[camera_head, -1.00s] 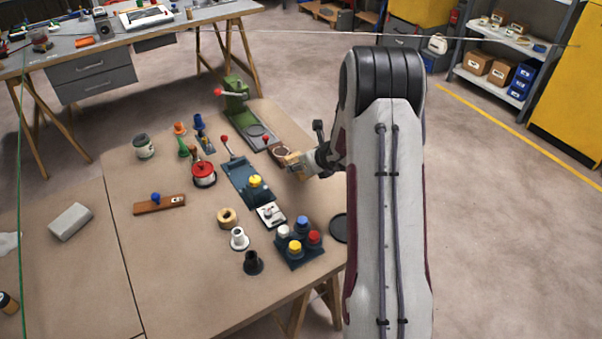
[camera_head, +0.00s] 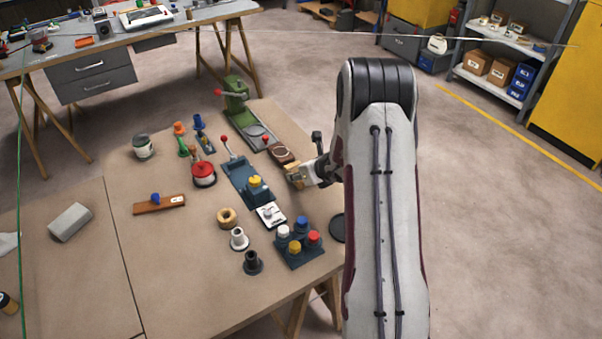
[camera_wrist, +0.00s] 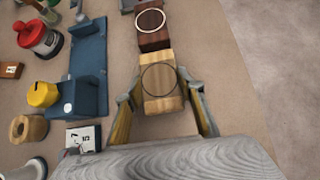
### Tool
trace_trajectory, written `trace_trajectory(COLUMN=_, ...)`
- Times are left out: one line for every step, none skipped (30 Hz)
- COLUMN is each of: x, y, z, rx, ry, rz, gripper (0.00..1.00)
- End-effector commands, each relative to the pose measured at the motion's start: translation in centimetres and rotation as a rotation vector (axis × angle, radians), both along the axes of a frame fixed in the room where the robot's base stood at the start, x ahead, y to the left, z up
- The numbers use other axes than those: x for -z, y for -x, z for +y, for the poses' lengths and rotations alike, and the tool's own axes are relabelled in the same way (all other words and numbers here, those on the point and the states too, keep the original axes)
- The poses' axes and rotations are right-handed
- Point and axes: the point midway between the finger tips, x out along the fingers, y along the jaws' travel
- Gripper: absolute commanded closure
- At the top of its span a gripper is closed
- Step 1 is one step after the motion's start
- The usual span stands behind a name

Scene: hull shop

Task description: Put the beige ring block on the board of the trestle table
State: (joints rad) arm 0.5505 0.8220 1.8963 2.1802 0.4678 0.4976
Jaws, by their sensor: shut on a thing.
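The beige ring block (camera_wrist: 158,94), pale wood with a thin dark circle on top, is between the fingers of my gripper (camera_wrist: 162,108) in the wrist view. The fingers are shut on its two sides. In the head view my gripper (camera_head: 300,178) holds the beige ring block (camera_head: 293,171) over the right part of the trestle table's board (camera_head: 185,262). I cannot tell whether its underside touches the board. A dark brown block with a pale ring (camera_wrist: 152,27) lies just beyond it. In the wrist view their near ends look close or overlapping.
Left of my gripper are a blue-grey fixture with a yellow knob (camera_head: 242,180), a white numbered plate (camera_head: 270,215) and a base with several coloured knobs (camera_head: 299,252). A green press (camera_head: 236,100) stands farther back. The board's front left is bare.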

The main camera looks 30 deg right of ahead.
Motion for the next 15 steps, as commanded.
trace_trajectory(x=-0.05, y=-0.02, z=0.0, rx=0.0, ry=0.0, rz=-0.001, gripper=0.89)
trace_trajectory(x=-0.04, y=-0.02, z=0.0, rx=0.0, ry=0.0, rz=-0.001, gripper=0.89)
trace_trajectory(x=0.0, y=-0.01, z=0.0, rx=0.0, ry=0.0, rz=0.0, gripper=0.89)
trace_trajectory(x=0.05, y=-0.01, z=0.01, rx=0.0, ry=0.0, rz=0.0, gripper=0.89)
trace_trajectory(x=0.11, y=-0.01, z=0.0, rx=0.0, ry=0.0, rz=0.0, gripper=0.89)
trace_trajectory(x=0.18, y=-0.01, z=0.0, rx=0.0, ry=0.0, rz=0.0, gripper=0.89)
trace_trajectory(x=0.24, y=-0.01, z=0.0, rx=0.0, ry=0.0, rz=0.0, gripper=0.89)
trace_trajectory(x=0.29, y=-0.02, z=0.0, rx=0.0, ry=0.0, rz=-0.001, gripper=0.89)
trace_trajectory(x=0.26, y=-0.01, z=0.01, rx=0.0, ry=0.0, rz=0.0, gripper=0.51)
trace_trajectory(x=0.26, y=-0.01, z=0.01, rx=0.0, ry=0.0, rz=0.0, gripper=0.45)
trace_trajectory(x=0.26, y=-0.01, z=0.01, rx=0.0, ry=0.0, rz=0.0, gripper=0.45)
trace_trajectory(x=0.26, y=-0.01, z=0.01, rx=0.0, ry=0.0, rz=0.0, gripper=0.45)
trace_trajectory(x=0.27, y=0.0, z=0.01, rx=0.0, ry=0.0, rz=0.0, gripper=0.45)
trace_trajectory(x=0.27, y=0.0, z=0.01, rx=0.0, ry=0.0, rz=0.0, gripper=0.45)
trace_trajectory(x=0.27, y=0.0, z=0.01, rx=0.0, ry=0.0, rz=0.0, gripper=0.45)
